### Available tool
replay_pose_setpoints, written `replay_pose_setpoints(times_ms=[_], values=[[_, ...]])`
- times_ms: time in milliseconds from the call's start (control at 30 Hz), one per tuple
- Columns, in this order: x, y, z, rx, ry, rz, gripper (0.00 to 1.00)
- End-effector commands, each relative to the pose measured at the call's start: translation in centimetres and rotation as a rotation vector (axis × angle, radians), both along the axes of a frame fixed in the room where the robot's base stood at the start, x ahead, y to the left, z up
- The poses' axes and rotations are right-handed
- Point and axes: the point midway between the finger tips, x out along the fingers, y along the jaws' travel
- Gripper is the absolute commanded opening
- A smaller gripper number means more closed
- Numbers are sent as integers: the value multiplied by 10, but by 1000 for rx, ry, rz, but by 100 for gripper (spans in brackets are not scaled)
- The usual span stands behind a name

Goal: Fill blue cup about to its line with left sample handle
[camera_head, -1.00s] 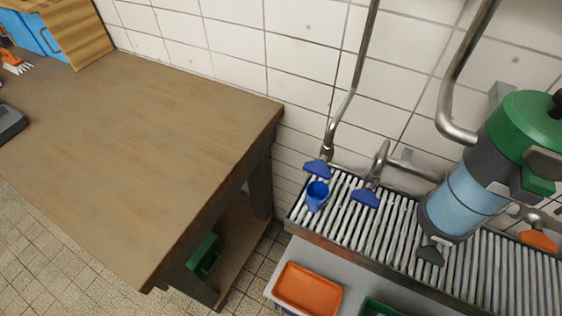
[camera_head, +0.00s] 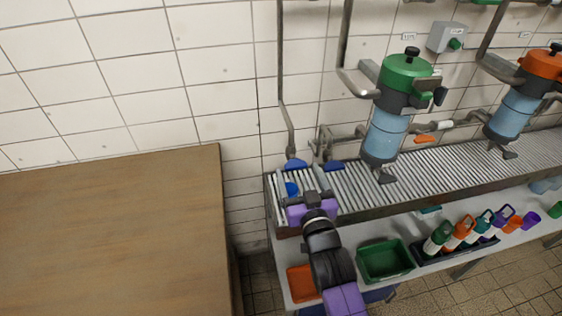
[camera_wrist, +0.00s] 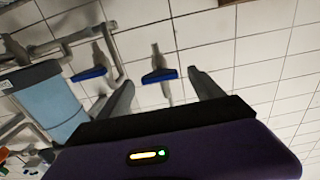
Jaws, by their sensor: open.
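The blue cup (camera_head: 291,188) stands on the slatted drain rack, partly hidden by my gripper in the head view. The left blue sample handle (camera_head: 296,163) is on the tap just above and behind it. A second blue handle (camera_head: 334,166) is to its right. My gripper (camera_head: 311,182) is open and empty, in front of the taps and beside the cup in the picture. In the wrist view, one blue handle (camera_wrist: 165,74) shows between the open fingers, apart from them, and another (camera_wrist: 89,73) lies to the left. The cup's inside and the spout cannot be made out.
The drain rack (camera_head: 450,172) runs right beneath the green-topped vessel (camera_head: 388,120) and an orange-topped one (camera_head: 515,108). Below are an orange tray (camera_head: 302,284), a green bin (camera_head: 385,260) and several bottles. A wooden table (camera_head: 110,235) fills the left.

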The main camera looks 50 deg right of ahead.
Motion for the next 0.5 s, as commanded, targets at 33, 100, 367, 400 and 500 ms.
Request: replay_pose_setpoints(times_ms=[33,100,367,400,500], values=[[6,-6,2,-3,-1,-2,76],[15,-12,2,-2,-1,-2,76],[42,-29,1,1,-1,-1,76],[44,-31,1,1,-1,-2,76],[49,-34,0,0,0,0,76]])
